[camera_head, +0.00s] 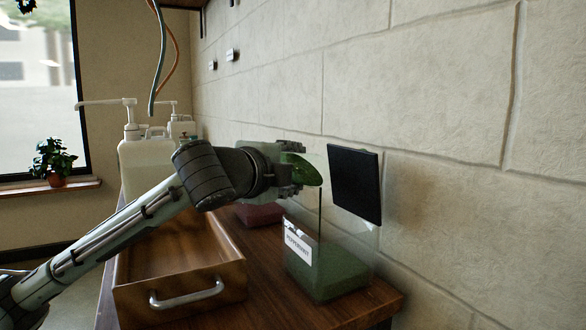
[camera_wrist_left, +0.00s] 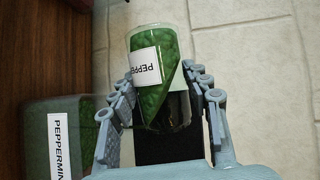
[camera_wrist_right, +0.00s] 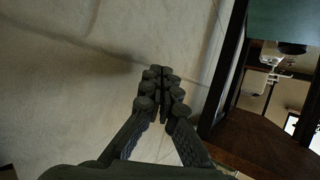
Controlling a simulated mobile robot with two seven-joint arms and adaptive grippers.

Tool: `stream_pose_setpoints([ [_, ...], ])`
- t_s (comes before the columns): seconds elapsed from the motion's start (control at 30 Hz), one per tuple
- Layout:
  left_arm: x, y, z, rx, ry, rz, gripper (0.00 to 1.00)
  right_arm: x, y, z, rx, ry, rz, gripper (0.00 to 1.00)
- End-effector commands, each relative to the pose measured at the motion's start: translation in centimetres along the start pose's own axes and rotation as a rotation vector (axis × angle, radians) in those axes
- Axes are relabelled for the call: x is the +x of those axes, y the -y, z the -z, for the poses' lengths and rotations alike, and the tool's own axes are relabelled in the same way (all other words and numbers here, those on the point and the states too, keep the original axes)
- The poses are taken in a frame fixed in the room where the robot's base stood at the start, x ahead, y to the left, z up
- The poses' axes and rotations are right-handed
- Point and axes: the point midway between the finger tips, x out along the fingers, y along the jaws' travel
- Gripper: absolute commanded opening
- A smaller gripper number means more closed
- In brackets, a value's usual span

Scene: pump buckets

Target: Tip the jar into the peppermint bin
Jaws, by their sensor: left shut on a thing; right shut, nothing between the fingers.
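The jar (camera_head: 304,168) is clear, with green contents. My left gripper (camera_head: 294,174) is shut on it and holds it tilted, above the back of the peppermint bin. In the left wrist view the jar (camera_wrist_left: 158,72) sits between the fingers (camera_wrist_left: 168,85), its label partly readable and its contents piled along a slant. The peppermint bin (camera_head: 298,276) is a clear box with a white label and green contents low inside. Its dark lid (camera_head: 355,184) stands raised by the wall. My right gripper (camera_wrist_right: 162,85) is shut and empty, seen only in the right wrist view.
An open wooden drawer (camera_head: 200,285) with a metal handle is left of the bin. White pump containers (camera_head: 145,160) stand behind my left arm. A reddish bin (camera_head: 260,214) shows beyond the peppermint bin. The stone wall (camera_head: 450,120) is close on the right.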

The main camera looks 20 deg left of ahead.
Motion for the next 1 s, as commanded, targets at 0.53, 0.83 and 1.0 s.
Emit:
stream_pose_setpoints([
  [0.53, -0.2, 0.5, 0.2, 0.062, 0.01, 0.029, 0.05, -0.4, -1.2, -2.4, -0.007, 0.115, -0.026, 0.0],
  [0.83, -0.3, 0.7, 0.3, 0.098, 0.016, 0.044, 0.05, -0.8, -1.9, -3.7, -0.01, 0.177, -0.04, 0.0],
  [1.0, -0.3, 0.7, 0.4, 0.119, 0.02, 0.052, 0.05, -1.0, -2.2, -4.4, -0.011, 0.212, -0.048, 0.0],
])
